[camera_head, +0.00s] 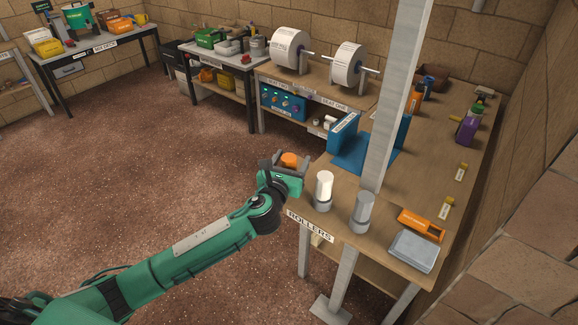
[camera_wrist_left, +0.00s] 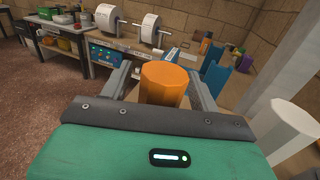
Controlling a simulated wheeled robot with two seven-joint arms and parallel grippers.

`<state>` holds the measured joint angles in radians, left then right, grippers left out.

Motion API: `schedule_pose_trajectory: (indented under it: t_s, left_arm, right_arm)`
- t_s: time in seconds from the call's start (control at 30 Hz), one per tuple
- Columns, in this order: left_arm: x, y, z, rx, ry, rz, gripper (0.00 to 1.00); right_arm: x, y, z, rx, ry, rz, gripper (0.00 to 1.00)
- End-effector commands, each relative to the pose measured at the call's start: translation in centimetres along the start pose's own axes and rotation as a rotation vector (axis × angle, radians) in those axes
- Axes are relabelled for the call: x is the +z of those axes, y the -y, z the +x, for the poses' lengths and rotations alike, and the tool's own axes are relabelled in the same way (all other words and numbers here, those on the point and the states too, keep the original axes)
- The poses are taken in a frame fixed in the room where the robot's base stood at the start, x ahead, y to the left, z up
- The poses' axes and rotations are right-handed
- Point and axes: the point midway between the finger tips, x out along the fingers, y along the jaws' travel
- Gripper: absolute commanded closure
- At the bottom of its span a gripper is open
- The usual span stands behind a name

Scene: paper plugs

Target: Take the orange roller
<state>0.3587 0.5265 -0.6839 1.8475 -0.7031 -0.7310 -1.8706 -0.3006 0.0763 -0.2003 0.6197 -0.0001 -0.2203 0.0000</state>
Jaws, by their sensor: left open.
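The orange roller (camera_head: 289,160) is upright at the left end of the row on the rollers table. Only its top shows in the head view, above my gripper; the wrist view shows more of the orange roller (camera_wrist_left: 166,82). My left gripper (camera_head: 291,162) is open, with one finger on each side of the roller. In the left wrist view the roller stands between the fingers of the gripper (camera_wrist_left: 160,72), with a gap visible on the left side. The roller's lower part is hidden behind the gripper body. My right gripper is in neither view.
A white roller (camera_head: 324,187) and a grey roller (camera_head: 362,212) stand to the right on the wooden table (camera_head: 330,222). A blue holder (camera_head: 362,150) stands farther back. An orange box (camera_head: 421,224) and grey case (camera_head: 413,250) lie at the right.

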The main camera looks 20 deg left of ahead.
Motion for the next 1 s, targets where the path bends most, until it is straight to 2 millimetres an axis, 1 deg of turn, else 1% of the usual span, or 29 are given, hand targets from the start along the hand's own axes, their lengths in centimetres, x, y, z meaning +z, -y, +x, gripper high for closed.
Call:
schedule_pose_trajectory:
  t_s: [0.2,0.27,0.4,0.47,0.77,0.93,1.0]
  left_arm:
    - [-0.1,0.0,0.1,0.0,0.0,0.0,0.38]
    - [-0.1,0.0,0.1,0.0,0.0,0.0,0.5]
    - [-0.1,0.0,0.1,0.0,0.0,0.0,0.77]
    - [-0.1,0.0,0.1,0.0,0.0,0.0,0.89]
    - [0.2,0.0,0.1,0.0,0.001,0.0,0.89]
    - [1.4,-0.1,0.1,0.001,0.003,0.001,0.89]
    - [2.6,-0.1,0.1,0.0,0.006,0.0,0.89]
  right_arm:
    - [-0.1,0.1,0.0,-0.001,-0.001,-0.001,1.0]
    - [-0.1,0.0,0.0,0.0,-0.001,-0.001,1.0]
    - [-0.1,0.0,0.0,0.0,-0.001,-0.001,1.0]
    - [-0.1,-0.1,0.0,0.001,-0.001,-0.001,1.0]
    - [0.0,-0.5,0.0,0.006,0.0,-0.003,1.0]
    - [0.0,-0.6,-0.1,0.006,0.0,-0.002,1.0]
    - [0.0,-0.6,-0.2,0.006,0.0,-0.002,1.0]
